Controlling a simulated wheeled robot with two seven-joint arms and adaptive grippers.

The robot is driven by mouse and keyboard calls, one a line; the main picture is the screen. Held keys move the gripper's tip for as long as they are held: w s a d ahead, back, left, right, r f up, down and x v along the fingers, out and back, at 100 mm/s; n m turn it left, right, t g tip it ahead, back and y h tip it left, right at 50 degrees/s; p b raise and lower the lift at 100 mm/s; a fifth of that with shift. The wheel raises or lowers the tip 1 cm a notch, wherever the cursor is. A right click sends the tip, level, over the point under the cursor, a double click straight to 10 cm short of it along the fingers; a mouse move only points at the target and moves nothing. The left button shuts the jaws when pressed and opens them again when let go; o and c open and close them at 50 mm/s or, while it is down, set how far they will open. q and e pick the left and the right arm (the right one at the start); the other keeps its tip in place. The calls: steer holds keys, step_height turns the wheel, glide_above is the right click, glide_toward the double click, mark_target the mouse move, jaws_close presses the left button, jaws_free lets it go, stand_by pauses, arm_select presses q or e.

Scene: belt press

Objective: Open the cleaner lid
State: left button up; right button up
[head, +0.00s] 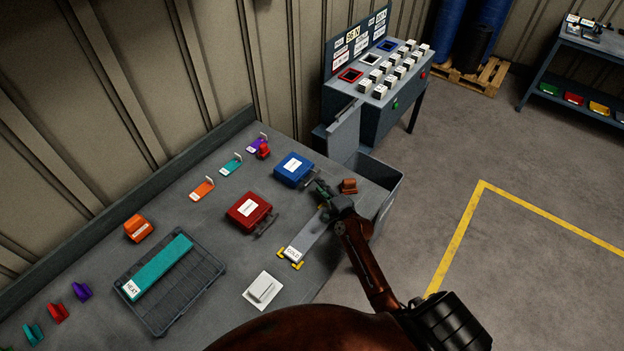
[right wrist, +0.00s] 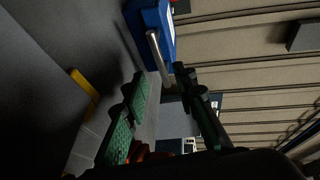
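A blue box with a closed lid (head: 294,169) and a white label stands at the back right of the grey table. A red box with a closed lid (head: 249,210) stands left of it. Both labels are too small to read, so I cannot tell which is the cleaner. My right gripper (head: 323,191) is just right of the blue box's front, near its handle. In the right wrist view the green-padded fingers (right wrist: 162,82) are apart. The blue box's metal handle bar (right wrist: 157,55) lies ahead of the fingertips and lines up with the gap between them. My left gripper is not in view.
An orange-brown block (head: 349,186) sits close right of my right gripper. A grey bin (head: 384,203) adjoins the table's right end. A labelled strip with yellow corners (head: 293,254) lies in front. A dark tray (head: 207,264) holds a teal bar at left.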

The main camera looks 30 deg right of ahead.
mark_target(313, 177)
steer(key=w, duration=0.4)
steer(key=w+f, duration=0.1)
steer(key=w, duration=0.1)
steer(key=shift+w+a+b, duration=0.1)
steer(key=shift+w+b, duration=0.1)
steer(key=shift+b, duration=0.1)
steer(key=shift+c, duration=0.6)
jaws_close()
